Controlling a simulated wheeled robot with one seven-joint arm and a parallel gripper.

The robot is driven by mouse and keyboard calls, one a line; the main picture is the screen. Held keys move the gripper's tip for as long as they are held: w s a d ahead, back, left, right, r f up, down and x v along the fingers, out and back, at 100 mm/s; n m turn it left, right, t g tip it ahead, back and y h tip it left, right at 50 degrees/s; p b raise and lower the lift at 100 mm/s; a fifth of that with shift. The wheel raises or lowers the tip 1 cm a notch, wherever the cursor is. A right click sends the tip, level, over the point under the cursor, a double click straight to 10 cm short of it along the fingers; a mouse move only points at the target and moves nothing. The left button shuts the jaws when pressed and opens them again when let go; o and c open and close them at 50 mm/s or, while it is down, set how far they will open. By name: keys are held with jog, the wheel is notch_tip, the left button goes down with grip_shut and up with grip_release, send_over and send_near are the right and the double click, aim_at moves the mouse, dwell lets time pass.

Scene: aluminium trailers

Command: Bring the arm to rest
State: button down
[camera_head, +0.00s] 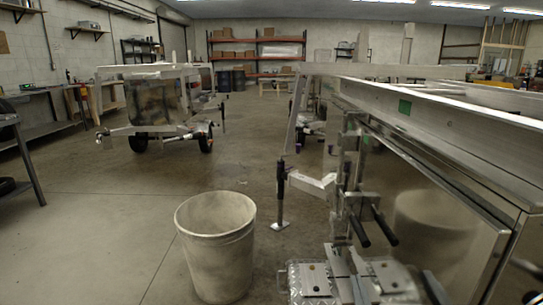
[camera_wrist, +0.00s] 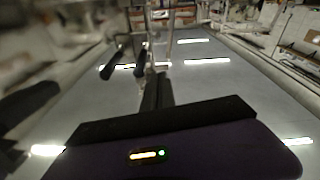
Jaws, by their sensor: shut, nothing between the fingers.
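My gripper (camera_wrist: 157,90) shows in the wrist view as a dark, narrow pair of fingers, close together and empty. They reach up from a wide dark palm at the bottom of that view. The fingers point along a shiny metal trailer panel (camera_wrist: 220,85) with bright light reflections. Two dark rod handles show just above and left of the fingertips; I cannot tell the gap to them. I do not see my gripper in the head view.
An aluminium trailer (camera_head: 440,205) fills the right side, with two black handles (camera_head: 360,229) at its front. A pale bin (camera_head: 215,250) stands on the floor left of it. Another trailer (camera_head: 155,105) stands back left. Open floor lies between them.

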jog(key=s+a+m+g, duration=0.1)
jog(key=s+g, duration=0.4)
jog(key=s, duration=4.3)
notch_tip(320, 180, up, 20)
jog(key=p, duration=1.9)
jog(key=shift+p, duration=0.3)
